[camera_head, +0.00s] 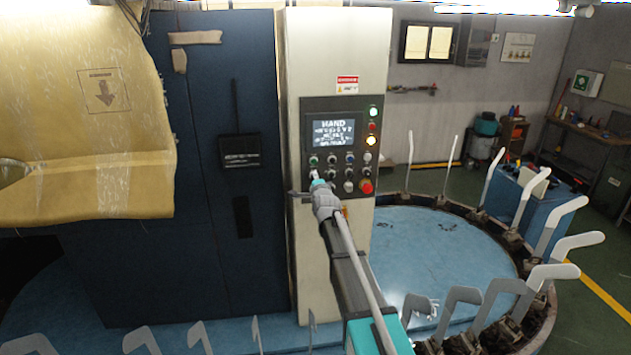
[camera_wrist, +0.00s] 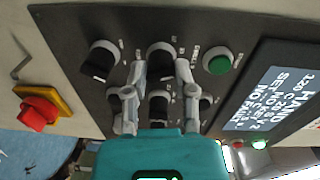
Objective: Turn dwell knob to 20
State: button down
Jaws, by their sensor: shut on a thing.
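The dark control panel (camera_head: 336,105) is on the front of the cream cabinet. My gripper (camera_head: 316,180) reaches its lower left knobs in the head view. In the wrist view my gripper (camera_wrist: 161,66) has one finger on each side of a black knob with a grey rim (camera_wrist: 160,60) and is shut on it. The small labels beside the knobs are too small to read, so I cannot tell its setting or confirm that it is the dwell knob. The lit screen (camera_head: 333,131) shows HAND on its top line; it also appears tilted in the wrist view (camera_wrist: 270,98).
In the wrist view another black knob (camera_wrist: 100,62) is left of the held one and a green button (camera_wrist: 218,63) right. A red emergency stop (camera_wrist: 38,113) is further left. Around the round blue table (camera_head: 440,240) stand several upright grey-white sock forms (camera_head: 562,242).

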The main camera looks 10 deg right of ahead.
jog(key=shift+c, duration=2.2)
grip_release()
jog(key=shift+m, duration=0.6)
